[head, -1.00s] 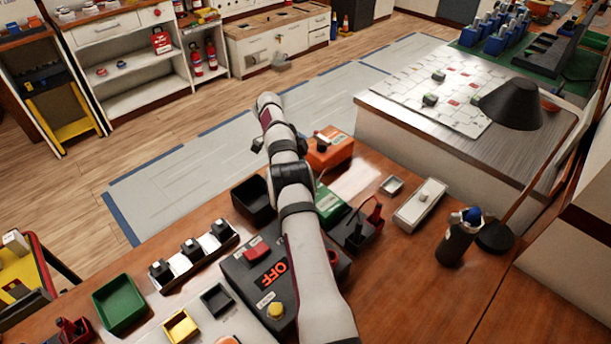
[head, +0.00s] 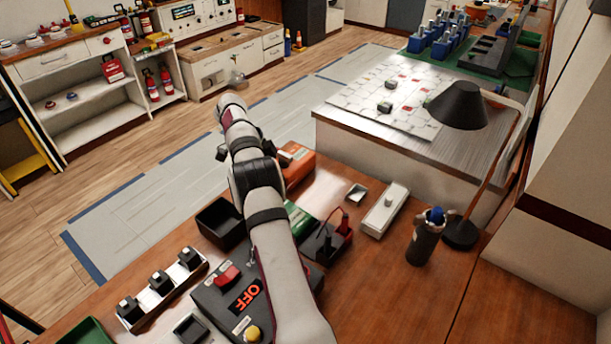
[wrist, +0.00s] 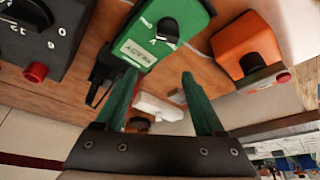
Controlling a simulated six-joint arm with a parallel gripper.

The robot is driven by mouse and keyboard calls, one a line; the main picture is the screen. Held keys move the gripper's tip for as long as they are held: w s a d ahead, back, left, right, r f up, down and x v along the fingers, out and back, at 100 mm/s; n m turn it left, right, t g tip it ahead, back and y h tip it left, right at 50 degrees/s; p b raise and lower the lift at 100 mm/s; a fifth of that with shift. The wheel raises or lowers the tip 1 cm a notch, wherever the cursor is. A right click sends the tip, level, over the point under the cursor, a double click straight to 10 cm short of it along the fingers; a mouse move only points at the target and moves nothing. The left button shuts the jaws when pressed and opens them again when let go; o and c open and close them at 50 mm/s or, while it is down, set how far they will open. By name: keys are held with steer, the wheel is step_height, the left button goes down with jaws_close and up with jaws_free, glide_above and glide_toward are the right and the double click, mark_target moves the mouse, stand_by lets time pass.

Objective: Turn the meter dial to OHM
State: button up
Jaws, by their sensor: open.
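A green box (wrist: 150,45) with a black knob (wrist: 167,30) and a lettered label lies just beyond my fingertips in the wrist view. In the head view the green box (head: 301,219) is partly hidden behind my arm. An orange box (wrist: 245,48) with its own black knob (wrist: 252,63) stands to its right in the wrist view, and it also shows in the head view (head: 296,168). I cannot read which box is the meter, or any OHM mark. My gripper (wrist: 160,76) is open, its two green fingers apart with no object held. My arm hides much of it in the head view.
A dark panel marked OFF (head: 212,300) with a red switch stands by my arm. A black bin (head: 219,222), a white device (head: 384,212), a dark cup (head: 424,240) and a lamp (head: 458,105) are around. Bare wood lies at the front right.

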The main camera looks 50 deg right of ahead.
steer(key=s+d+r, duration=0.3)
steer(key=s+r, duration=0.2)
steer(key=s, duration=0.4)
steer(key=shift+r, duration=0.3)
steer(key=a+r+n+t+y, duration=0.1)
steer(key=a+r+n, duration=0.25)
steer(key=a, duration=0.45)
steer(key=s+a+r+n+t, duration=0.15)
steer(key=a+n, duration=0.25)
steer(key=a, duration=0.4)
steer(key=a+r+n+y, duration=0.1)
steer(key=a+r+n, duration=0.3)
steer(key=a, duration=0.4)
steer(key=s+a+f+n+y, duration=0.1)
steer(key=s+a+f+n, duration=0.1)
steer(key=s+a+n, duration=0.4)
steer(key=s+a+f+n+y, duration=0.1)
steer(key=s+a+n, duration=0.4)
steer(key=s+a, duration=0.5)
steer(key=a+f+t, duration=0.1)
steer(key=a, duration=0.1)
steer(key=shift+s+a+n, duration=0.35)
steer(key=shift+s, duration=0.05)
